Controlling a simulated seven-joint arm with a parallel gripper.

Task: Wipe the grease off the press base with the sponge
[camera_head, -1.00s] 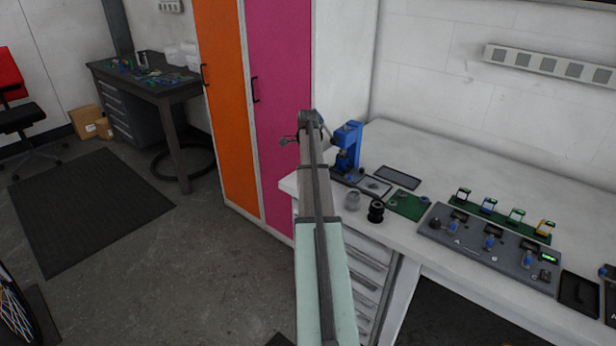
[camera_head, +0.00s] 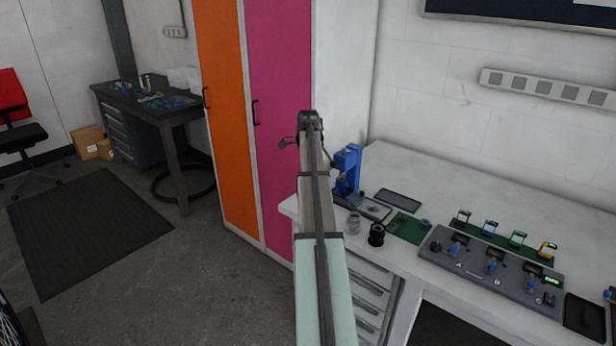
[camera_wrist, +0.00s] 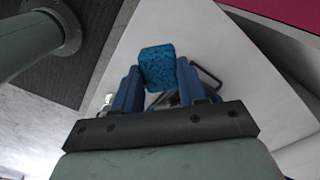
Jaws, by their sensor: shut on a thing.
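The blue sponge (camera_wrist: 158,68) is held between the blue fingers of my gripper (camera_wrist: 155,85), shut on it, in the wrist view. The blue press (camera_head: 347,170) stands upright at the near left corner of the white bench, just right of the end of my arm. Its dark base (camera_head: 346,197) is partly hidden by my arm. I cannot make out grease on it. In the wrist view the sponge appears over the pale bench top, and I cannot tell whether it touches anything.
Right of the press are a dark flat tray (camera_head: 399,200), a green mat (camera_head: 410,228), a grey jar (camera_head: 353,224) and a black spool-like part (camera_head: 376,234). A grey control panel (camera_head: 490,270) lies farther right. A pink cabinet door (camera_head: 283,120) stands left of the bench.

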